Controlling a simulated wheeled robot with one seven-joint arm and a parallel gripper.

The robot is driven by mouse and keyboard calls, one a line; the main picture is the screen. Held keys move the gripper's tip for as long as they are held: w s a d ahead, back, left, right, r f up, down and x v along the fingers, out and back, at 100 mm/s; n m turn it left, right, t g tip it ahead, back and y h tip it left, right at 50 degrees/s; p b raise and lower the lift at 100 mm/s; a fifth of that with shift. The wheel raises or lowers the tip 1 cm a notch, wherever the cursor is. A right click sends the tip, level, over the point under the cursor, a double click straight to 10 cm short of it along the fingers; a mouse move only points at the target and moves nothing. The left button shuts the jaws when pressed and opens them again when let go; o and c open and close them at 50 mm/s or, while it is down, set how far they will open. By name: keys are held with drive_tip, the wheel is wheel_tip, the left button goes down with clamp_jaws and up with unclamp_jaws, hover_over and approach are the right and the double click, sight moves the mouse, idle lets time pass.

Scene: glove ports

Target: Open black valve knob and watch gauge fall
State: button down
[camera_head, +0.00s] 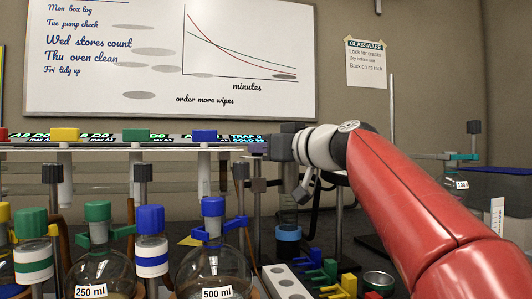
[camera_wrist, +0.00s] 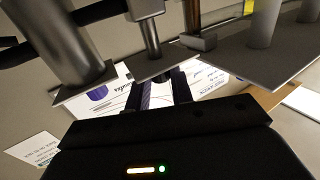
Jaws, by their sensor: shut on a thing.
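My gripper (camera_head: 277,147) is at the right end of the labelled rail, right of the blue knob. It also shows in the wrist view (camera_wrist: 160,92), with its dark fingers reaching up to the fittings. It is shut on what appears to be the black valve knob, though the fingers hide most of it and its turn angle cannot be told. No gauge face can be made out in either view.
A yellow knob (camera_head: 65,134), a green knob (camera_head: 136,135) and a blue knob (camera_head: 204,136) line the rail. Stoppered flasks, including a 500 ml flask (camera_head: 213,274), crowd the front. A whiteboard (camera_head: 170,100) hangs behind. A metal cylinder (camera_wrist: 70,45) is close in the wrist view.

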drive_tip(key=shift+s+a+m+t+h+p, duration=0.1)
drive_tip(key=shift+m+t+h+p, duration=0.1)
drive_tip(key=shift+m+t+h, duration=0.25)
drive_tip(key=shift+a+m+t+h+p, duration=0.15)
drive_tip(key=shift+m+t+h, duration=0.15)
drive_tip(key=shift+h, duration=0.25)
drive_tip(key=shift+m+t+h+p, duration=0.35)
drive_tip(key=shift+m+h+p, duration=0.35)
drive_tip(key=shift+h, duration=0.3)
drive_tip(key=c, duration=1.2)
unclamp_jaws()
drive_tip(key=shift+s, duration=0.15)
drive_tip(key=b+v, duration=0.2)
drive_tip(key=v, duration=0.5)
drive_tip(key=shift+s, duration=0.25)
drive_tip(key=shift+d, duration=0.1)
